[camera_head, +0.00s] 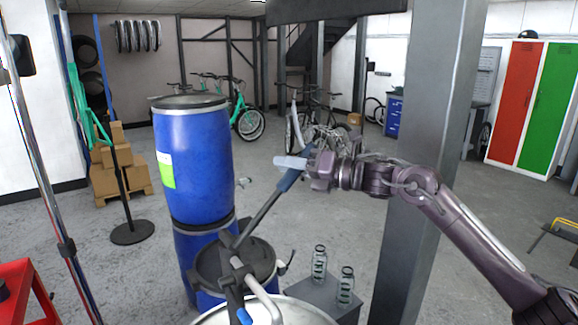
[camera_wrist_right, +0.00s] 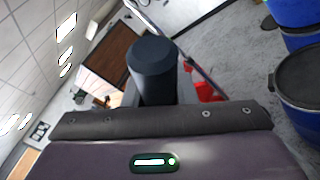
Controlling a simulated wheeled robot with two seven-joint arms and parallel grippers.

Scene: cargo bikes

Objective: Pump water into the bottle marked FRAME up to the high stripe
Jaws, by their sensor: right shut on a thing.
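The hand pump (camera_head: 236,262) stands on a blue drum at the front centre. My right gripper (camera_head: 303,165) is shut on this pump handle. In the right wrist view the dark round end of the handle (camera_wrist_right: 152,62) stands up between the fingers. Two clear bottles stand upright on a grey box: one farther left (camera_head: 319,264), one nearer right (camera_head: 346,287). I cannot read their markings or tell their water levels. My left gripper is not in view.
Two stacked blue drums (camera_head: 194,165) rise left of the pump. A pale round rim (camera_head: 305,310) lies at the bottom edge. A grey column (camera_head: 420,180) stands behind my right arm. A red cart (camera_head: 22,285) is at the lower left. The floor behind is mostly open.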

